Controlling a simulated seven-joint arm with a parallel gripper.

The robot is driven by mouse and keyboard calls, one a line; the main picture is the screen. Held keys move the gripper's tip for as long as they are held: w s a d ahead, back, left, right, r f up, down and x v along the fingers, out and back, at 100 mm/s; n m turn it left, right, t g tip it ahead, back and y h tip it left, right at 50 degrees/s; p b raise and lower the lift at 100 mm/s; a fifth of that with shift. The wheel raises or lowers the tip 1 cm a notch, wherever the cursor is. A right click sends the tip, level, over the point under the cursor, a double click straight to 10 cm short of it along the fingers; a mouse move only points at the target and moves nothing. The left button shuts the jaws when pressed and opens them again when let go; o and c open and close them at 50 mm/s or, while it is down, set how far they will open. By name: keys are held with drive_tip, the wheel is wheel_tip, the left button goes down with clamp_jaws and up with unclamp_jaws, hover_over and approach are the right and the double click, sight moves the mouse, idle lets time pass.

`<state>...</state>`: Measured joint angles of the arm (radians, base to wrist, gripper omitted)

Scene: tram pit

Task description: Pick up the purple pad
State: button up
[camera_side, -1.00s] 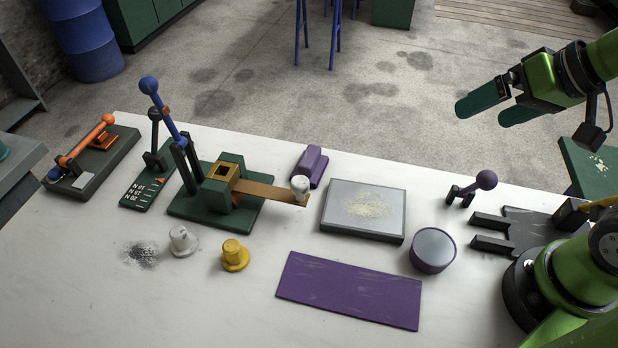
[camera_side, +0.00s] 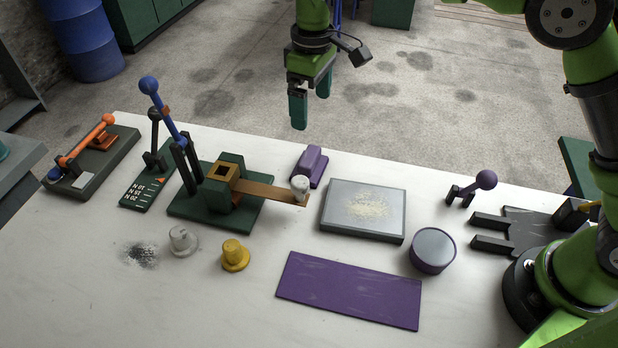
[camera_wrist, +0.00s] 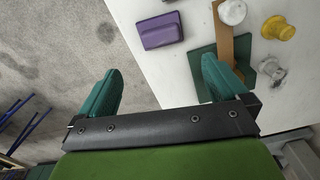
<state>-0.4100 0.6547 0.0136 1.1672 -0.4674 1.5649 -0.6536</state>
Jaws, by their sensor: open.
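The purple pad (camera_side: 309,166), a small block with a raised ridge, lies on the white table near its far edge, just behind the tip of a brown strip. It also shows in the wrist view (camera_wrist: 161,31), at the top, ahead of the gap between my fingers. My gripper (camera_side: 311,108) points down, open and empty, above and beyond the table's far edge. Its two teal fingers (camera_wrist: 162,72) are apart and do not touch the pad. A larger flat purple sheet (camera_side: 349,291) lies at the front of the table.
The brown strip (camera_side: 270,190) with a white knob (camera_side: 300,184) on its end runs close to the pad. A grey plate (camera_side: 364,209) with pale grit lies to the right. A blue lever (camera_side: 160,110) rises at left. A yellow knob (camera_side: 235,255) stands in front.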

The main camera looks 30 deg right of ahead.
drive_tip(key=r, duration=0.2)
drive_tip(key=n, duration=0.1)
hover_over(309, 155)
drive_tip(key=f, duration=1.1)
drive_tip(key=shift+s+d+f, duration=0.1)
drive_tip(key=shift+d, duration=0.15)
drive_tip(key=shift+a+f, duration=0.2)
drive_tip(key=shift+f, duration=2.8)
drive_tip(key=shift+c, duration=0.2)
drive_tip(key=c, duration=0.8)
drive_tip(key=shift+r, duration=0.15)
